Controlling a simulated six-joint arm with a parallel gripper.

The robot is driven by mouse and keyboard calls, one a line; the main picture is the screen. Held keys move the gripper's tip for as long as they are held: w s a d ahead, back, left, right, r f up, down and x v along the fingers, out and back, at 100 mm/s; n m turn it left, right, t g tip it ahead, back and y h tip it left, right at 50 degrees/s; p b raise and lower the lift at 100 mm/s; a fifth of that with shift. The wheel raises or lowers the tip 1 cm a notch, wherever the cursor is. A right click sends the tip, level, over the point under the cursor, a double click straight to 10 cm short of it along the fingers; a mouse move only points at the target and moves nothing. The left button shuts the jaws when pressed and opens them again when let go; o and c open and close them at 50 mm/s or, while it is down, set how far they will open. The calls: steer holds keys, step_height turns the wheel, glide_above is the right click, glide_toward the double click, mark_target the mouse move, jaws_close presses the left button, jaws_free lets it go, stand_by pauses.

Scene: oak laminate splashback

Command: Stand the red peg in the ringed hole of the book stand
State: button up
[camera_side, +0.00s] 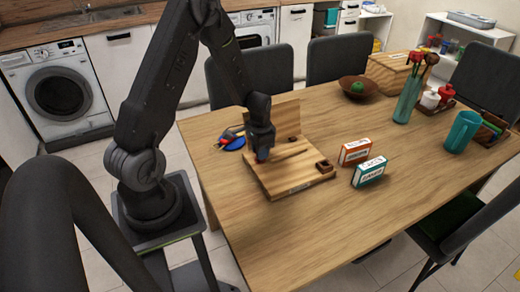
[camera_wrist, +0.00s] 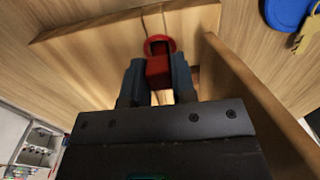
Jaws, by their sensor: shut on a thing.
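The wooden book stand (camera_side: 292,177) lies on the table, with an upright back panel. My gripper (camera_side: 262,154) is low over the left part of its base. In the wrist view, my gripper (camera_wrist: 158,80) is shut on the red peg (camera_wrist: 158,72), with a finger on each side of it. A red ring (camera_wrist: 160,41) around a dark hole shows on the stand's wood (camera_wrist: 95,45), just beyond the peg in the picture. The peg overlaps the ring's near edge in this view. I cannot tell whether the peg's tip is in the hole. In the side view the peg is mostly hidden.
An orange box (camera_side: 355,151) and a teal box (camera_side: 370,171) stand right of the stand. A blue round thing (camera_side: 234,143) lies behind left; it also shows in the wrist view (camera_wrist: 288,14). The stand's upright panel (camera_wrist: 255,100) is close to my gripper. The table's front right is clear.

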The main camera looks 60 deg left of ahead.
steer(key=shift+f, duration=0.45)
stand_by(0.3)
steer(key=o, duration=1)
steer(key=shift+c, duration=0.2)
steer(key=shift+r, duration=0.15)
steer(key=shift+r, duration=3.4)
steer(key=d+r+t, duration=0.1)
steer(key=d+r, duration=0.5)
steer(key=r, duration=0.3)
steer(key=s+d+r+t, duration=0.4)
steer(key=s+d+r, duration=0.9)
steer(key=d, duration=0.1)
steer(key=shift+s+r+t, duration=0.3)
steer(key=shift+r, duration=0.05)
